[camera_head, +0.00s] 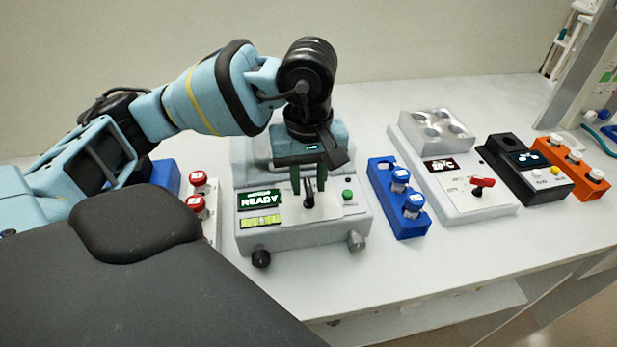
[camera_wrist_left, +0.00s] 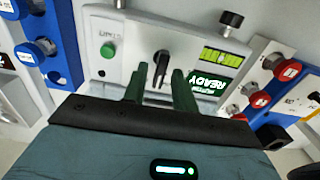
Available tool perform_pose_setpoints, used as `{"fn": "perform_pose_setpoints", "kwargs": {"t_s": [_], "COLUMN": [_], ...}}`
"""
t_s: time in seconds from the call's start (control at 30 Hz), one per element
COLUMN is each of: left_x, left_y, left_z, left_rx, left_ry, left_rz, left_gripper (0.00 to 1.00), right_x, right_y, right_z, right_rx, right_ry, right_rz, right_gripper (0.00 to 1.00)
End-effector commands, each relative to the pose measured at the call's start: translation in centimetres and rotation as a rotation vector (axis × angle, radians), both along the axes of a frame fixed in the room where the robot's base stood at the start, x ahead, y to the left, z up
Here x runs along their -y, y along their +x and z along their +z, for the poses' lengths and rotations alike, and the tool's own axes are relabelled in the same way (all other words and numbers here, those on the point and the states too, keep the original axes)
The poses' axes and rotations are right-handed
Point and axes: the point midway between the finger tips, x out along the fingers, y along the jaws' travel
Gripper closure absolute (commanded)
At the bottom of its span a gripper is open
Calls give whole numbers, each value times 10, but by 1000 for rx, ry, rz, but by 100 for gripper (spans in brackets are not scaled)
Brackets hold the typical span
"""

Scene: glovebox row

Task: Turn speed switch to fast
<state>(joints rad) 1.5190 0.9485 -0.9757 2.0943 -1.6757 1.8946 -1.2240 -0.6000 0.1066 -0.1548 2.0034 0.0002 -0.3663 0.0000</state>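A black toggle lever (camera_head: 308,192) stands on the white panel of the grey machine (camera_head: 300,236) in the middle of the table. Its label is too small to read. My left gripper (camera_head: 309,186) hangs above this panel with its two dark green fingers spread apart, one on each side of the lever. In the left wrist view, the black lever (camera_wrist_left: 160,66) shows between and just beyond the fingertips (camera_wrist_left: 160,72). I cannot tell whether either finger touches it. A second machine at the right has a red lever (camera_head: 483,183), tilted to the right. My right gripper is out of view.
A green READY display (camera_head: 261,199) and a green button (camera_head: 348,195) flank the lever. A blue rack (camera_head: 398,212) with blue-capped vials stands close at the right; red-capped vials (camera_head: 197,205) stand at the left. A black device (camera_head: 527,170) and an orange rack (camera_head: 580,183) lie farther right.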

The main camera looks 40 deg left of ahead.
Motion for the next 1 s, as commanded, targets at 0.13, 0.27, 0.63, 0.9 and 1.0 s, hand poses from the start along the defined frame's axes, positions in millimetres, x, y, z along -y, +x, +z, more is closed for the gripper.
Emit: {"fn": "perform_pose_setpoints", "kwargs": {"t_s": [0.13, 0.27, 0.63, 0.9, 1.0], "left_x": [0, 0, 1, 0, 0], "left_y": [0, 0, 1, 0, 0], "left_z": [0, -1, 41, 75, 78], "left_rx": [-1, -1, 4, 3, 1], "left_ry": [0, 0, -2, 0, -1], "left_rz": [1, 1, 0, 2, 1], "left_gripper": [67, 67, 67, 67, 67], "right_x": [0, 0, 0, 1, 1], "right_y": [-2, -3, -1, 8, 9], "right_z": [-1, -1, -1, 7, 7], "right_rx": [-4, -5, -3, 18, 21], "right_ry": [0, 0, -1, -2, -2], "right_rz": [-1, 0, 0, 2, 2], "right_gripper": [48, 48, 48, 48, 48]}}
